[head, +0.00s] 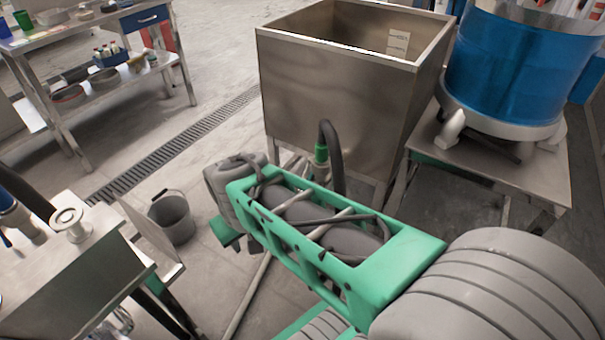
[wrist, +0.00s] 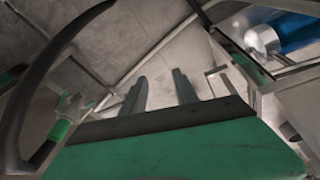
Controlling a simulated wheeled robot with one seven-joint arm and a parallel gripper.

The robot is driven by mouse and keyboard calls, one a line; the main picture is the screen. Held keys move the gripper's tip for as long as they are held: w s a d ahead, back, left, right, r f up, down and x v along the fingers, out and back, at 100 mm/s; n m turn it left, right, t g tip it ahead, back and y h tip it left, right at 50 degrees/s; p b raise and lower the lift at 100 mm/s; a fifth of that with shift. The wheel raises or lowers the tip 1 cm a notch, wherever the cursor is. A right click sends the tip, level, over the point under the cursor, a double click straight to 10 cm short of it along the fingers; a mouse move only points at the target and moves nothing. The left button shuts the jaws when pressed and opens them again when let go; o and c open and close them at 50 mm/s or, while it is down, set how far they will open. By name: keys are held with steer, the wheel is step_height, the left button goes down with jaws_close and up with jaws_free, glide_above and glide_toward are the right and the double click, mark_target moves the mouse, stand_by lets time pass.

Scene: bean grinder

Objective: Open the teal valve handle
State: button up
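A black hose (head: 333,150) curves down beside the metal bin's lower front, with a small green part (head: 321,154) at its fitting. I cannot tell whether this green part is the teal valve handle; no lever shape shows clearly. My gripper (wrist: 160,86) has two dark green fingers apart, with only floor showing between them. It is to the right of the fitting in the wrist view and does not touch it. My arm hides it in the head view.
The open metal bin (head: 335,95) stands on legs behind my arm. A blue drum machine (head: 510,75) on a metal table is at the right. A grey bucket (head: 172,220) and a metal bench (head: 60,270) are at the left. A drain grate (head: 150,160) crosses the floor.

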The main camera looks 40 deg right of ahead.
steer(key=w+d+f+n+h+b, duration=0.25)
steer(key=w+d+f, duration=0.35)
steer(key=w+d, duration=0.35)
steer(key=n+t+h+b, duration=0.1)
steer(key=n+h+b, duration=0.3)
steer(key=n+h, duration=0.45)
glide_toward(312, 175)
steer(key=f+n+t+h+b, duration=0.1)
steer(key=f+n+h, duration=0.1)
steer(key=n, duration=0.1)
steer(key=d+f+n+t+h+b, duration=0.1)
steer(key=f+n+h, duration=0.1)
steer(key=f+n, duration=0.1)
steer(key=n, duration=0.1)
steer(key=n+t+h+b, duration=0.1)
steer(key=shift+w+d+f+n, duration=0.1)
steer(key=shift+d+f+n, duration=0.2)
steer(key=shift+f+n, duration=0.1)
steer(key=b+x, duration=0.2)
steer(key=x, duration=0.4)
steer(key=shift+w+d, duration=0.15)
steer(key=shift+d, duration=0.25)
steer(key=shift+w+d+r, duration=0.2)
steer(key=shift+d, duration=0.25)
jaws_close()
steer(key=shift+a, duration=0.1)
